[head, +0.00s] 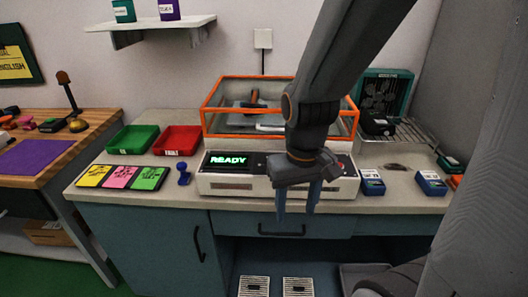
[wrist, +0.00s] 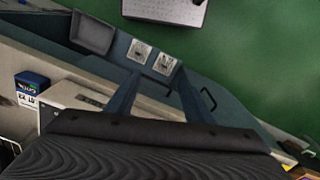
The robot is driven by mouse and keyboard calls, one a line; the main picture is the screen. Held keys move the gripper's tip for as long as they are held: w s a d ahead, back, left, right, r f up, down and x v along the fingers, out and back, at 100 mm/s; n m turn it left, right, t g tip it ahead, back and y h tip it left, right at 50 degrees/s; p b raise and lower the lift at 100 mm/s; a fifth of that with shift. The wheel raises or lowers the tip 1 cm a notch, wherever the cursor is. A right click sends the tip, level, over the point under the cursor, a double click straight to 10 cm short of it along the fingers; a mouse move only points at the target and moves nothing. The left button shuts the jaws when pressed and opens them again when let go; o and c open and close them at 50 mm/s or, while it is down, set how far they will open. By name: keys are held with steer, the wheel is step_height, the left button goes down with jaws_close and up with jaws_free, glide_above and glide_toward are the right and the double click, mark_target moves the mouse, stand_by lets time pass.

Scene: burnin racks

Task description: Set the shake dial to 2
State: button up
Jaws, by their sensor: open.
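A cream machine (head: 228,188) stands on the bench, with an orange-edged clear box (head: 225,118) above it. Its lit display (head: 228,160) reads READY. I cannot make out the shake dial or its setting; my arm and gripper cover the middle and right of the front panel. My gripper (head: 297,208) is open and empty in front of the machine, fingers pointing down. In the wrist view, my open fingers (wrist: 158,78) show nothing between them, and part of the pale machine (wrist: 75,98) shows at the left.
Green (head: 132,138) and red (head: 177,140) trays and several coloured cards (head: 119,176) lie left of the machine. Blue boxes (head: 431,183) stand to its right, near a wire rack (head: 410,137). A drawer handle (head: 282,232) is below. The floor in front is green.

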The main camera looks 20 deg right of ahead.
steer(key=w+d+r+n+t+h+p, duration=0.1)
steer(key=w+d+r+n+t+p, duration=0.2)
steer(key=r+p, duration=0.55)
steer(key=w+d+r+n+p, duration=0.1)
steer(key=w+r+n+p, duration=0.1)
steer(key=r+n+p, duration=0.5)
steer(key=w+f+n+t+y, duration=0.1)
steer(key=w+n, duration=0.4)
steer(key=n, duration=0.5)
steer(key=w+f+n+t, duration=0.1)
steer(key=w+f+n, duration=0.1)
steer(key=w+n, duration=0.5)
steer(key=a+f+n+b, duration=0.1)
steer(key=f+n, duration=0.2)
steer(key=n, duration=0.1)
steer(key=a+f+n+y+b, duration=0.1)
steer(key=f+n, duration=0.3)
steer(key=f+n+g+y+b, duration=0.1)
steer(key=f+n, duration=0.2)
steer(key=n, duration=0.1)
steer(key=shift+w+a+f, duration=0.2)
steer(key=shift+w+a, duration=0.15)
steer(key=shift+a, duration=0.05)
